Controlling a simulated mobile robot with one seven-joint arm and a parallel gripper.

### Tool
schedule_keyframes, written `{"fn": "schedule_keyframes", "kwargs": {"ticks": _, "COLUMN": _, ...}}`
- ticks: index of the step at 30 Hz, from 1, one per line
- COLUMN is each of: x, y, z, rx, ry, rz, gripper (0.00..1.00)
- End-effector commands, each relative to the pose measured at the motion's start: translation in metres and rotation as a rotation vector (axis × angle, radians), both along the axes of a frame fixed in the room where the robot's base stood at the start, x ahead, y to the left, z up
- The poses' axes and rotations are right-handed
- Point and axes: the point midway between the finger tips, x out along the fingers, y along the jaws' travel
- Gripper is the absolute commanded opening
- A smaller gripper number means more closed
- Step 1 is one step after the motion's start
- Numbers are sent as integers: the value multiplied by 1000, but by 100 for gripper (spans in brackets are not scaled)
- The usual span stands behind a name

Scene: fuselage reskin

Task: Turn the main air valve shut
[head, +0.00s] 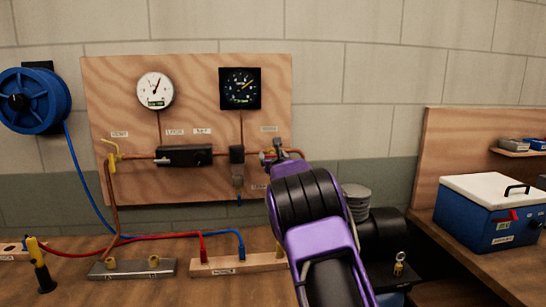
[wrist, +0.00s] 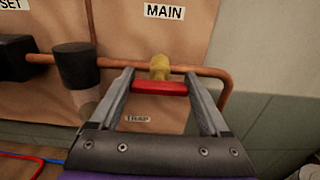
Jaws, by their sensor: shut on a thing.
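The main air valve has a brass body (wrist: 160,66) on the copper pipe and a red handle (wrist: 160,88). A "MAIN" label (wrist: 164,11) is on the board above it. In the wrist view my gripper (wrist: 160,86) has one finger at each end of the red handle and is shut on it. The handle lies across the picture, roughly along the pipe. In the head view my gripper (head: 272,156) is at the right end of the board's pipe, and my arm hides part of that area.
The wooden board (head: 110,85) carries a white gauge (head: 155,90) and a black gauge (head: 240,88). A dark cylindrical fitting (wrist: 75,66) sits left of my gripper. A yellow valve (head: 112,154) is at the pipe's left end. A blue box (head: 485,212) stands at right.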

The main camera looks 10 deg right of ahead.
Motion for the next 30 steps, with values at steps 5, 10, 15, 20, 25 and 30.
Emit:
{"fn": "schedule_keyframes", "kwargs": {"ticks": 5, "x": 0, "y": 0, "z": 0, "rx": 2, "ry": 0, "rz": 0, "gripper": 24}}
{"fn": "schedule_keyframes", "kwargs": {"ticks": 10, "x": 0, "y": 0, "z": -1, "rx": 25, "ry": 0, "rz": 0, "gripper": 24}}
{"fn": "schedule_keyframes", "kwargs": {"ticks": 15, "x": 0, "y": -1, "z": -3, "rx": 99, "ry": -2, "rz": -1, "gripper": 24}}
{"fn": "schedule_keyframes", "kwargs": {"ticks": 20, "x": 0, "y": -1, "z": -4, "rx": 217, "ry": -3, "rz": -1, "gripper": 24}}
{"fn": "schedule_keyframes", "kwargs": {"ticks": 25, "x": 0, "y": -2, "z": -4, "rx": 373, "ry": -2, "rz": -1, "gripper": 24}}
{"fn": "schedule_keyframes", "kwargs": {"ticks": 30, "x": 0, "y": -3, "z": -3, "rx": 535, "ry": -2, "rz": -1, "gripper": 24}}
